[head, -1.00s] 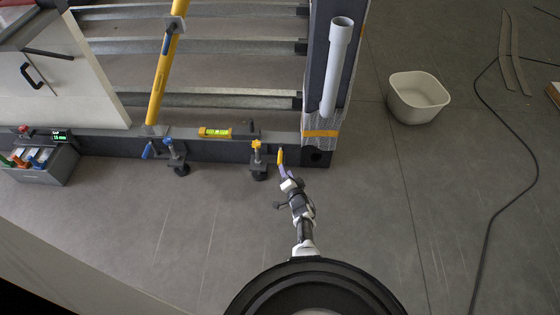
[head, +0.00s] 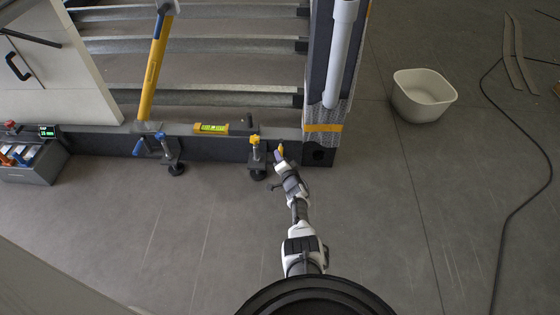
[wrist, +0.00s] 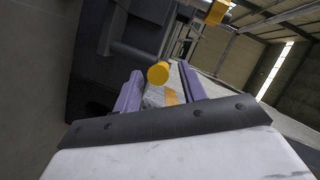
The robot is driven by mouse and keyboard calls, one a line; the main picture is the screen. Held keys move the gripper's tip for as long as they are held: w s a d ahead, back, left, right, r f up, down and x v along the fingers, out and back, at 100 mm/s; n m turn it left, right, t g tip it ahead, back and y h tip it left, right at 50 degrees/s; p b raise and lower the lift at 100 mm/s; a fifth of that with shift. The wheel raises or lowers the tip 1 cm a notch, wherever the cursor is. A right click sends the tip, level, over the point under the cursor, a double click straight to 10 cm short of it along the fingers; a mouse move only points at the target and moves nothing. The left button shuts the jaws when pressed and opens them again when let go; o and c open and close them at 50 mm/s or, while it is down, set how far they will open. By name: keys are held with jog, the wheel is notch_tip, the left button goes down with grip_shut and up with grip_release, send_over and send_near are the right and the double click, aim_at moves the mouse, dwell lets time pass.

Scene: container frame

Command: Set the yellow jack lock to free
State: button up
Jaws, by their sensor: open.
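The yellow jack (head: 255,148) has a yellow knob on top and stands against the dark base beam near its right end. Its yellow lock lever (head: 280,149) stands just right of it, roughly upright. In the wrist view the lever's round yellow end (wrist: 158,73) shows just ahead of and between the purple fingers, and a yellow knob (wrist: 217,11) shows at the top. My gripper (head: 279,160) is open right at the lever and partly covers its lower part. In the wrist view my gripper (wrist: 160,88) has its fingers apart; I cannot tell whether they touch the lever.
A blue jack (head: 171,155) with a blue lever (head: 138,146) stands farther left. A yellow level (head: 211,128) lies on the beam. A grey post (head: 342,60) rises behind my gripper's right side. A white tub (head: 422,96) and a cable lie right; floor in front is clear.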

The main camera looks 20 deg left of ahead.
jog(key=shift+b+x, duration=0.95)
jog(key=shift+x, duration=0.3)
jog(key=shift+w+a, duration=0.15)
grip_shut()
